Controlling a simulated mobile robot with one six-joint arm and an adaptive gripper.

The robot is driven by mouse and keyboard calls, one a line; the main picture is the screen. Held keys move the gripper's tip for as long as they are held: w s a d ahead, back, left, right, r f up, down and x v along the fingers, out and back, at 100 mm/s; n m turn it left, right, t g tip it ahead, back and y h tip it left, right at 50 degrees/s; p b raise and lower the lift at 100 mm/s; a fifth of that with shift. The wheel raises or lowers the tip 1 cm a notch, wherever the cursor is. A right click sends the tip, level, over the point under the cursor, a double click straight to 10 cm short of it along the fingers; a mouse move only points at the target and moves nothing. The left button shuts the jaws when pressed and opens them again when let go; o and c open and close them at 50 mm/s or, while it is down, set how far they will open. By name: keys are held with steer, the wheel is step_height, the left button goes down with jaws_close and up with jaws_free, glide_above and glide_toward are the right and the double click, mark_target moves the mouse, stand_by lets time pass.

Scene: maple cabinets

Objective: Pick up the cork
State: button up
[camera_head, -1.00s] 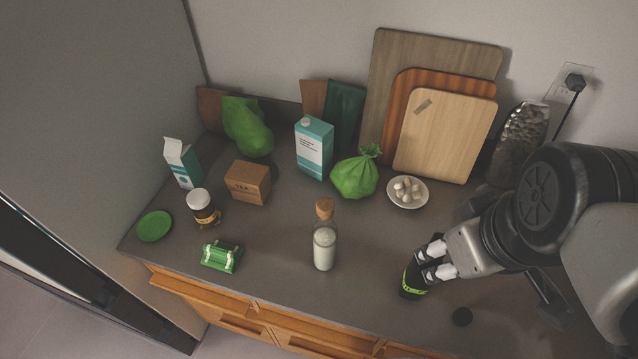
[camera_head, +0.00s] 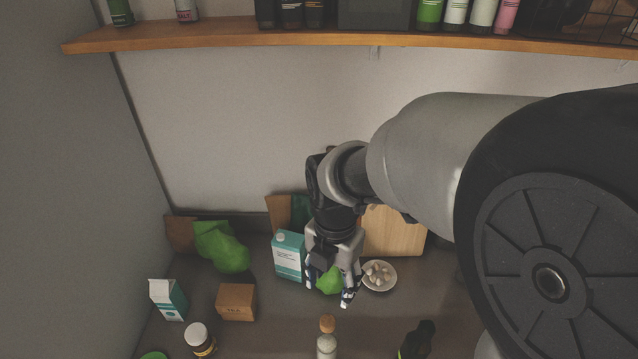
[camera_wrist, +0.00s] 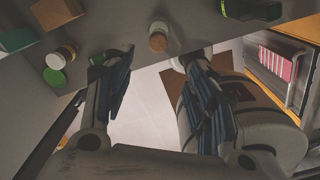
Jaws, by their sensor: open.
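The cork (camera_head: 327,323) is a light brown stopper in the neck of a clear glass bottle (camera_head: 326,346) with pale contents. The bottle stands upright on the counter, its lower part cut off by the frame in the head view. My gripper (camera_head: 328,291) is open and empty, pointing down, and appears just above the cork in the head view. The wrist view shows the cork (camera_wrist: 158,42) beyond my open fingers (camera_wrist: 158,68), about centred between them. I see no contact; the exact gap cannot be told.
A brown box (camera_head: 236,302) and a jar (camera_head: 199,340) are left. A wooden shelf (camera_head: 350,39) runs above.

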glide_above(328, 321)
steer(key=f, duration=0.9)
steer(key=shift+w+d+f, duration=0.2)
steer(key=shift+w+d, duration=0.05)
steer(key=f, duration=0.4)
steer(key=shift+s+a+f, duration=0.25)
steer(key=shift+a+f, duration=0.05)
steer(key=shift+f, duration=0.45)
steer(key=c, duration=0.8)
steer(key=shift+r, duration=0.15)
steer(key=shift+c, duration=0.2)
step_height(328, 321, up, 20)
steer(key=p, duration=0.1)
